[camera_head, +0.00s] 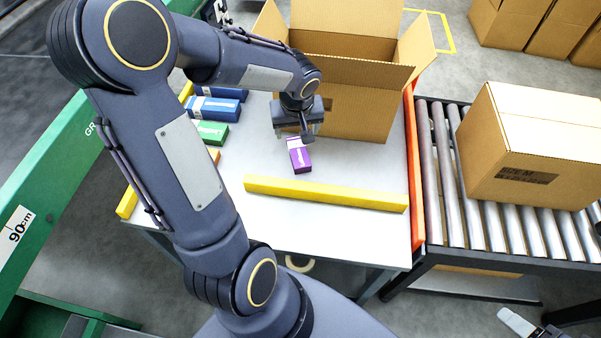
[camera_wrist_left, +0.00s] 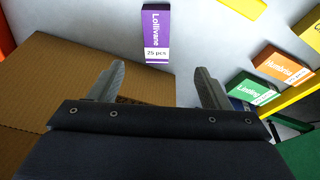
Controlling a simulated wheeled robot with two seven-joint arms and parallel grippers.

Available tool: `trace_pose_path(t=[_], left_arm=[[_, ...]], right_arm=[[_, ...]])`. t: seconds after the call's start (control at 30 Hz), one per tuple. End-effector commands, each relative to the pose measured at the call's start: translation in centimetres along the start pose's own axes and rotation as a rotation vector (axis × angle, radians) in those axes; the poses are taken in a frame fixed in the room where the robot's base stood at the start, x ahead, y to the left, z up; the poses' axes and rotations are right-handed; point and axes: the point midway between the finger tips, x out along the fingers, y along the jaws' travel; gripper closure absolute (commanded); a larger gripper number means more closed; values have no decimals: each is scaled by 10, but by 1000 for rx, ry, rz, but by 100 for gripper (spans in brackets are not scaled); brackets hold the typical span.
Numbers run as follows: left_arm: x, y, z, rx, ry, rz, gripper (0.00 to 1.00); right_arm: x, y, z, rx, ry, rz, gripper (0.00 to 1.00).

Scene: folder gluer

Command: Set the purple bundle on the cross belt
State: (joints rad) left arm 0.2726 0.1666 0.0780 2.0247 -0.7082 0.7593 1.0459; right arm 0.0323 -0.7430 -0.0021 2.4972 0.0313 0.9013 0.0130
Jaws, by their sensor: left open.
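The purple bundle (camera_head: 300,159) stands on the light table, in front of an open carton. It also shows in the left wrist view (camera_wrist_left: 157,32), with a white label, beyond the fingertips. My left gripper (camera_head: 302,133) is just behind and above the bundle in the head view. Its two fingers are apart, and in the left wrist view the space between them (camera_wrist_left: 158,82) is empty. The bundle is outside the fingers. I cannot make out which surface is the cross belt.
The open carton (camera_head: 345,110) is close behind my left gripper. A yellow bar (camera_head: 325,193) crosses the table in front of the bundle. Blue bundles (camera_head: 215,106) and a green bundle (camera_head: 212,133) lie left. A roller conveyor (camera_head: 442,180) with a closed carton (camera_head: 535,150) stands right.

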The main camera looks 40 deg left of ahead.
Motion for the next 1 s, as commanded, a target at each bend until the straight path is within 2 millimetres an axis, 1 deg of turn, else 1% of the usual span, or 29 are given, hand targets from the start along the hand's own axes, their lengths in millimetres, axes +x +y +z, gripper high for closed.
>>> trace_pose_path(t=[0.03,0.1,0.2,0.57,0.7,0.8,0.9,1.0], left_arm=[[38,2,-1,-23,-1,-19,29],[60,4,-6,-52,6,-36,29],[78,6,-10,-78,13,-48,29],[117,5,-12,-89,14,-55,29],[140,5,-10,-88,13,-55,29],[152,5,-10,-88,14,-53,29],[158,4,-10,-88,15,-53,29],[159,4,-11,-88,16,-53,29]], right_arm=[[19,9,10,0,0,0,33],[26,12,13,0,0,0,33],[31,14,15,0,1,0,33],[35,16,17,0,1,0,33],[38,17,19,0,1,0,33],[39,18,19,0,1,0,33],[40,18,20,0,1,0,33],[39,18,20,0,1,0,33]])
